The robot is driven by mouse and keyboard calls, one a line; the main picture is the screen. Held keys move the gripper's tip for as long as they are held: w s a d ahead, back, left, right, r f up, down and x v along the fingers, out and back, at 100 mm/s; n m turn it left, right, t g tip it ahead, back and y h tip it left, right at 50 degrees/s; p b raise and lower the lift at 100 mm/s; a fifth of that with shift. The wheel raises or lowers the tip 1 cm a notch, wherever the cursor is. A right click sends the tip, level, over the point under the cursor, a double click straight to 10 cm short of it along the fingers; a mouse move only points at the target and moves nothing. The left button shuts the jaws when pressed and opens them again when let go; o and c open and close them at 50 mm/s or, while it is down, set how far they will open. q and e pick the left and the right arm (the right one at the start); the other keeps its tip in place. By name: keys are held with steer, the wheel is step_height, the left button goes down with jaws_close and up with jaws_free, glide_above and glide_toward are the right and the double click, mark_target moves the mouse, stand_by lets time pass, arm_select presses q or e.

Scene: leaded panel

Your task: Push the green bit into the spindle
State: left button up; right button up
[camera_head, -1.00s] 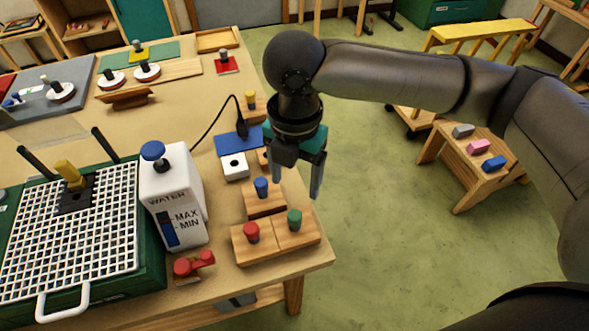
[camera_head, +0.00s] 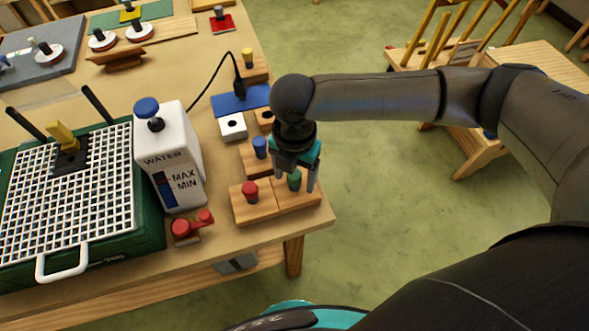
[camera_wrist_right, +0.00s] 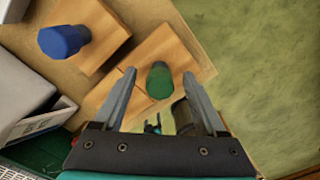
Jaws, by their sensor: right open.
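The green bit (camera_head: 294,181) stands upright in a wooden block (camera_head: 299,197) at the table's front right corner. My right gripper (camera_head: 293,184) is open, pointing down over that block, with a finger on each side of the green bit in the picture. In the right wrist view the green bit (camera_wrist_right: 159,82) shows between the two open fingertips (camera_wrist_right: 160,73); I see no contact. A yellow post on a black plate (camera_head: 70,160) stands on the white grid at left; I cannot make out a spindle for certain. My left gripper is not in view.
A red bit (camera_head: 250,191) stands in the adjoining block, and a blue bit (camera_head: 260,147) behind it. A red object (camera_head: 192,224) lies near the front edge. Floor is right of the table.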

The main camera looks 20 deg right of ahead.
steer(key=shift+c, duration=0.4)
jaws_close()
stand_by(0.7)
